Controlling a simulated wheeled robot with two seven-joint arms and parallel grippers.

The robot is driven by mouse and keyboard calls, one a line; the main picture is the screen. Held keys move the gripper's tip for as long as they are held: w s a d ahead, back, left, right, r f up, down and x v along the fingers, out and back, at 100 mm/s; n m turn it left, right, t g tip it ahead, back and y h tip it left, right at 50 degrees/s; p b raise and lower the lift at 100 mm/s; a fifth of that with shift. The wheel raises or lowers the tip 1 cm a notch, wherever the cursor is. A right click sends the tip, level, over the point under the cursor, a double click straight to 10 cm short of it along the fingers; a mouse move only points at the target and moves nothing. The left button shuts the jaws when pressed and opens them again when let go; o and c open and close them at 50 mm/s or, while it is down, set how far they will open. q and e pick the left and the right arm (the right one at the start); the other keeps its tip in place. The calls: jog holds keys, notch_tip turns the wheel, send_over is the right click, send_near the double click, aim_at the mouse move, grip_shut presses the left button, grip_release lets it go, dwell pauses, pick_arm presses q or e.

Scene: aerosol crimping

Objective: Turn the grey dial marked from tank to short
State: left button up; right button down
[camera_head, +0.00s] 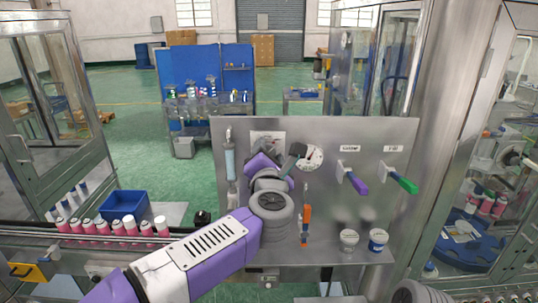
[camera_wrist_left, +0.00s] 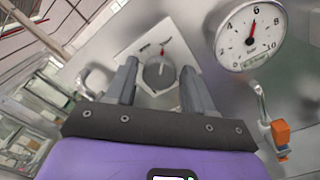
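The grey dial (camera_wrist_left: 158,73) sits on a white square plate (camera_wrist_left: 180,48) with a small red mark, seen in the left wrist view; its lettering is too small to read. The plate also shows in the head view (camera_head: 263,136), where my arm hides most of it and the dial. My left gripper (camera_wrist_left: 160,85) is open, with one finger on either side of the dial. A gap shows between each finger and the dial, and I cannot tell how deep the fingertips reach. My right gripper is not in view.
A round pressure gauge (camera_head: 311,157) is just right of the plate. Purple (camera_head: 357,184) and green (camera_head: 403,181) levers stick out farther right on the steel panel (camera_head: 345,135). An orange-handled valve (camera_head: 306,220) is below the gauge. Cans (camera_head: 118,227) and a blue bin (camera_head: 123,205) stand left.

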pick_arm(q)
jog(key=shift+o, duration=0.8)
jog(key=s+b, duration=0.1)
jog(key=s, duration=0.6)
jog(key=shift+s+b, duration=0.3)
jog(key=shift+b, duration=0.1)
